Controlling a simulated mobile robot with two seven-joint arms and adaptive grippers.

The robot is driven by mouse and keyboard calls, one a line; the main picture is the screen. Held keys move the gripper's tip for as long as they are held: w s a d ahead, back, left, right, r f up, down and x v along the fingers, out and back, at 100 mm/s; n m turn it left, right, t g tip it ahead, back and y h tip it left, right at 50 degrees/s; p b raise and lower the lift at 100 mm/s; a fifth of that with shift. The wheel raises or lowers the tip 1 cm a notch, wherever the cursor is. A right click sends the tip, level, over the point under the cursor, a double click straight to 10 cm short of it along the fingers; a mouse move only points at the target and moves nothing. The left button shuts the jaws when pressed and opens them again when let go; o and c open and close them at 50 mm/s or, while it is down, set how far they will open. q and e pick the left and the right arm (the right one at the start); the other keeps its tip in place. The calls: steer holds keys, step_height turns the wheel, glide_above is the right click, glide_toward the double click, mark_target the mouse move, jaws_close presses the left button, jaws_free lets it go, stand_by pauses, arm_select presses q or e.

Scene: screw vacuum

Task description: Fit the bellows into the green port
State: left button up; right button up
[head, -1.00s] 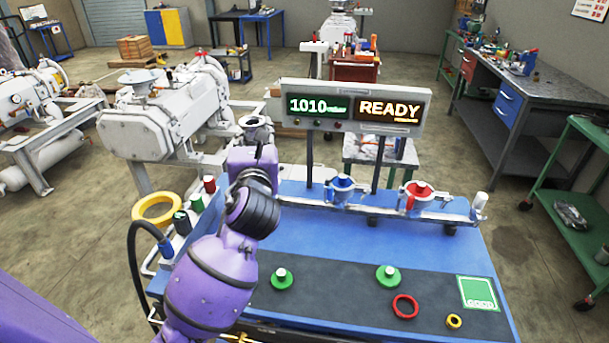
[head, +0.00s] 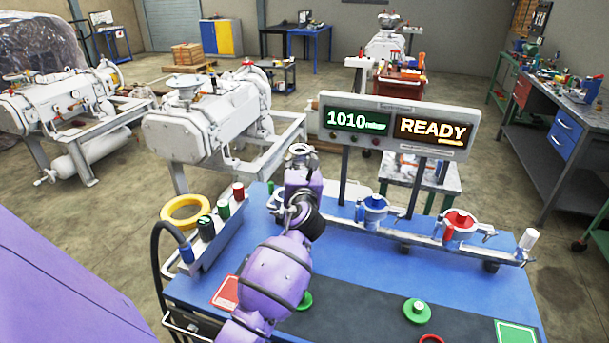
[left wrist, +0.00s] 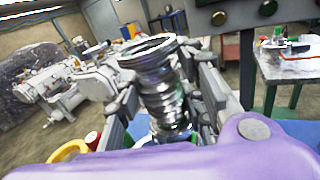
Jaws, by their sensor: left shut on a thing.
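The bellows (left wrist: 165,85) is a shiny ribbed metal tube with a wide flange on top, close to upright in the left wrist view. My left gripper (left wrist: 172,100) is shut on it, one finger on each side; the lower end of the bellows is partly hidden. In the head view the bellows' flange (head: 301,150) shows above my left gripper (head: 300,172), over the left end of the bench's rail. My right gripper is not in view.
The rail carries a blue port (head: 375,208) and a red port (head: 460,222). A display (head: 396,126) reading 1010 and READY stands behind. A green disc (head: 417,311) lies on the dark mat.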

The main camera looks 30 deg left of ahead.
arm_select(q)
steer(key=shift+w+a+f, duration=0.1)
steer(key=shift+w+f, duration=0.05)
steer(key=shift+w, duration=0.05)
steer(key=f, duration=0.1)
steer(key=w+f+b, duration=0.1)
steer(key=f, duration=0.1)
steer(key=shift+a+f, duration=0.1)
steer(key=shift+f, duration=0.4)
steer(key=shift+s+r, duration=0.1)
steer(key=shift+r, duration=0.05)
steer(key=shift+f+b, duration=0.3)
steer(key=shift+f, duration=0.35)
steer(key=o, duration=1.3)
steer(key=shift+o, duration=0.2)
